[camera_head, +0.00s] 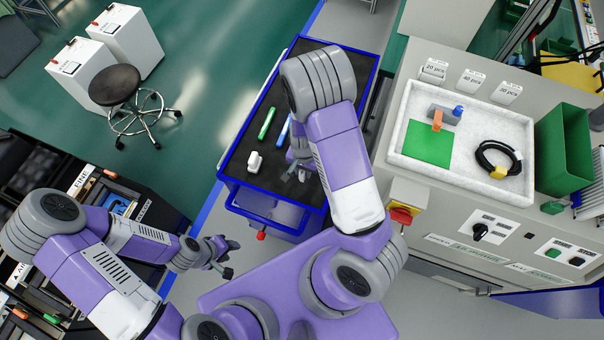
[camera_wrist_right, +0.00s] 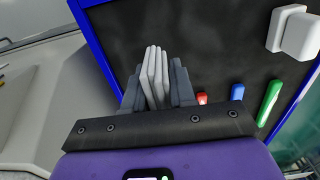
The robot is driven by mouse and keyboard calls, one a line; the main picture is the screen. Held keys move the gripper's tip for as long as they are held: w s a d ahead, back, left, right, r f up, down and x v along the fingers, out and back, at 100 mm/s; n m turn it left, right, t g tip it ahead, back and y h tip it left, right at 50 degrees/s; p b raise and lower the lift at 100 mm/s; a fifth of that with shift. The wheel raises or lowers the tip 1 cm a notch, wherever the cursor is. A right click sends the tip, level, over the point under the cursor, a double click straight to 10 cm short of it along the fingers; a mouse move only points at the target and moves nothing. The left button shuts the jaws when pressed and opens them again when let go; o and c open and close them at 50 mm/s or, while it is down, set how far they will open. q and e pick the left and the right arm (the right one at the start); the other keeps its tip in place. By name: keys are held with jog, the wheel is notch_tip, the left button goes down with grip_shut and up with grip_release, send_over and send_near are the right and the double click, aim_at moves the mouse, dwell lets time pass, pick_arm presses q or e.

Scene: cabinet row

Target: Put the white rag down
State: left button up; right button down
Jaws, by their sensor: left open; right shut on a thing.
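My right gripper (camera_wrist_right: 158,85) is shut on the white rag (camera_wrist_right: 152,70), which stands up in pale folds between the dark fingers in the right wrist view. In the head view my right gripper (camera_head: 300,168) is over the near part of the blue trolley's dark top (camera_head: 239,175), partly covered by my arm. The rag is hard to make out there. In the wrist view the rag is in front of the dark mat (camera_wrist_right: 205,40) near the blue rim; I cannot tell whether it touches the mat. My left gripper (camera_head: 228,258) is open and empty, left of the trolley.
On the trolley top are a white block-like object (camera_head: 254,162), a green marker (camera_head: 267,123), a blue one (camera_head: 283,132) and a red one (camera_wrist_right: 202,98). A white tray (camera_head: 400,135) with a black cable (camera_head: 485,160) is on the right bench. A stool (camera_head: 116,85) stands left.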

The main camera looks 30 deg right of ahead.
aim_at(303, 178)
jog(key=shift+w+f+b, duration=0.1)
jog(key=shift+f+b, duration=0.2)
jog(key=shift+f, duration=2.55)
jog(key=shift+f, duration=0.2)
jog(key=c, duration=0.9)
grip_release()
jog(key=shift+r, duration=0.1)
